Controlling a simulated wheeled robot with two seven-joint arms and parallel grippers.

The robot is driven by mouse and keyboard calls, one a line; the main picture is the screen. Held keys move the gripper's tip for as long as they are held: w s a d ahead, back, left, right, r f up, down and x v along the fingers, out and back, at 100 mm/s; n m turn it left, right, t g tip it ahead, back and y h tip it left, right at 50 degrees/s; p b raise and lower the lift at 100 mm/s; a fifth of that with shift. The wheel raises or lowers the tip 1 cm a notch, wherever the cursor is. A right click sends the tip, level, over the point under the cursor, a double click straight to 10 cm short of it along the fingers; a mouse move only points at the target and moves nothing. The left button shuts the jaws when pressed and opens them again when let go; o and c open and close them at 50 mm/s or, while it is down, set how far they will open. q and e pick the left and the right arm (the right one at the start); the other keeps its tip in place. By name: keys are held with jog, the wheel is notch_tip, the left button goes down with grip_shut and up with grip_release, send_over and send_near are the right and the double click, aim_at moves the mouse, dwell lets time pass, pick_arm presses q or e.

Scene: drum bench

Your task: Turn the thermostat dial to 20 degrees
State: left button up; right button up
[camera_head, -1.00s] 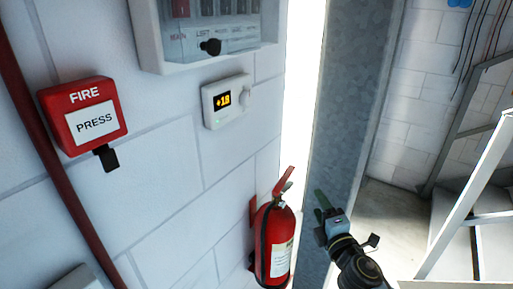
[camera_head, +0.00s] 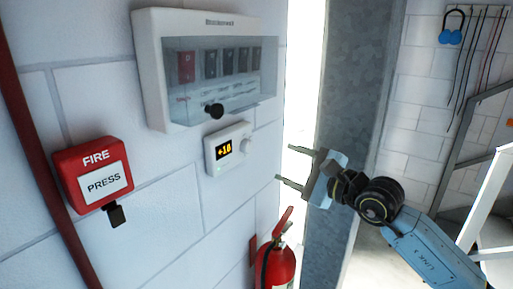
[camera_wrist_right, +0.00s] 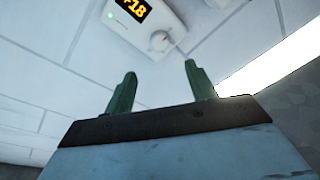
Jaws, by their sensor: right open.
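The thermostat (camera_head: 230,165) is a small white box on the white block wall, with a dark display reading +18 in yellow. Its round white dial (camera_head: 247,146) sits on the right side of the box. In the right wrist view the thermostat (camera_wrist_right: 140,25) is at the top, with the dial (camera_wrist_right: 160,41) above the gap between my fingers. My right gripper (camera_head: 286,165) is open and empty, to the right of the dial and apart from it. Its two green fingers (camera_wrist_right: 157,88) also show in the right wrist view, pointing toward the wall. My left gripper is not in view.
A breaker box (camera_head: 150,75) with a clear cover and black knob hangs just above the thermostat. A red fire call point (camera_head: 92,165) is at left, and a red extinguisher (camera_head: 279,266) stands below. A grey column (camera_head: 350,90) rises behind my right gripper.

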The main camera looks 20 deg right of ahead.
aim_at(250, 148)
jog(key=p+x, duration=0.2)
jog(key=x, duration=0.9)
jog(key=shift+p, duration=0.4)
jog(key=c, duration=1)
